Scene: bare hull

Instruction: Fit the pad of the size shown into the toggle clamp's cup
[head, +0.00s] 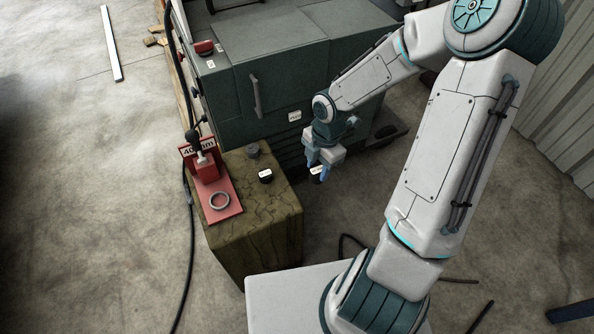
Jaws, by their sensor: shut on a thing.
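The red toggle clamp (207,168) stands on the left of a wooden block, with a dark handle rising from it. A grey ring-shaped cup (220,201) sits on its red base plate (226,213) and looks empty. My gripper (318,168) is to the right of the block, beyond its edge, pointing down. It is shut on a small dark pad (316,171) with a white label. A black pad with a white label (266,177) rests on the block's top. A plain dark round piece (252,150) stands behind it. The label marks are too small to read.
The wooden block (270,212) has clear top between the cup and its right edge. A large green-grey machine (270,80) rises behind. A black cable (188,260) runs along the left.

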